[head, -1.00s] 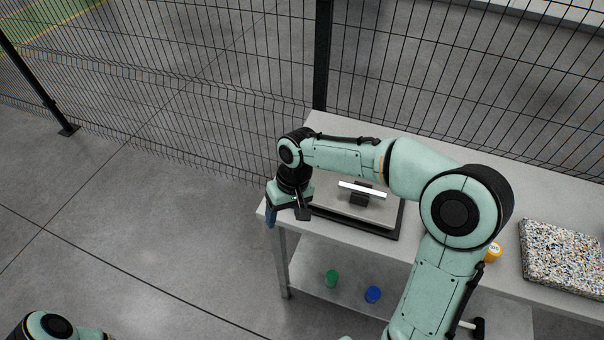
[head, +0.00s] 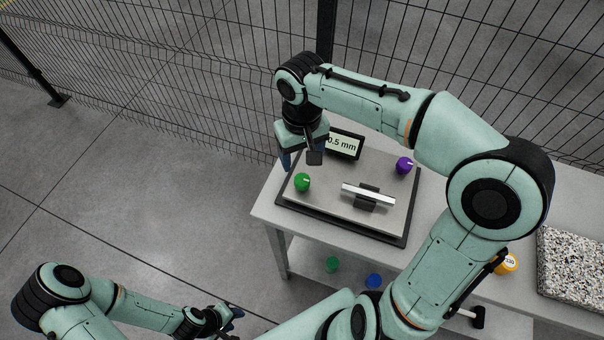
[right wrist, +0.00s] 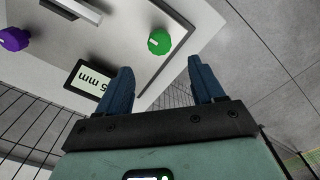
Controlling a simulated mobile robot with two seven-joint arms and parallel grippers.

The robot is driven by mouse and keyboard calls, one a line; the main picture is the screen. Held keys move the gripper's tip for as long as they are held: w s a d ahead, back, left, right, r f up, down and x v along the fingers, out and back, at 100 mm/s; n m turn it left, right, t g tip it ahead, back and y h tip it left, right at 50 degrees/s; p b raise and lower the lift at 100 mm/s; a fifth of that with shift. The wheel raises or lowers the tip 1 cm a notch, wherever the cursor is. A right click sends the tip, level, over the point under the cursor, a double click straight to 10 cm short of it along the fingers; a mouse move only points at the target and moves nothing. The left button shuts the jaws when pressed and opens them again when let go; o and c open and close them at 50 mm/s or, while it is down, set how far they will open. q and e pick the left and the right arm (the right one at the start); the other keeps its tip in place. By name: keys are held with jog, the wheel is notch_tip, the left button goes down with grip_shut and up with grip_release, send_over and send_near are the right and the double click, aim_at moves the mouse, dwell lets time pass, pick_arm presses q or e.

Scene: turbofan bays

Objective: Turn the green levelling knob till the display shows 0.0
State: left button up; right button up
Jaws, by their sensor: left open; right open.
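The green levelling knob (head: 302,182) stands on the left side of a grey plate (head: 335,205) on the bench. It also shows in the right wrist view (right wrist: 159,41), beyond the gap between my fingertips and apart from them. The display (head: 343,144) at the plate's back reads 0.5 mm; my right arm partly covers its left end, so a sign could be hidden. My right gripper (right wrist: 160,68) is open and empty, above and behind the knob; the head view shows it partly (head: 298,160). My left gripper (head: 230,315) is open, low at the left, away from the bench.
A purple knob (head: 404,165) and a bar level (head: 368,196) are on the plate. A speckled slab (head: 575,262) and a yellow item (head: 507,263) lie on the right. Green (head: 332,264) and blue (head: 374,281) items sit on the lower shelf. A mesh fence (head: 190,75) stands behind.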

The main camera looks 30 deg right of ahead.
aim_at(302, 179)
notch_tip(302, 179, down, 10)
jog(key=shift+b, duration=0.45)
jog(key=shift+c, duration=0.3)
jog(key=c, duration=1)
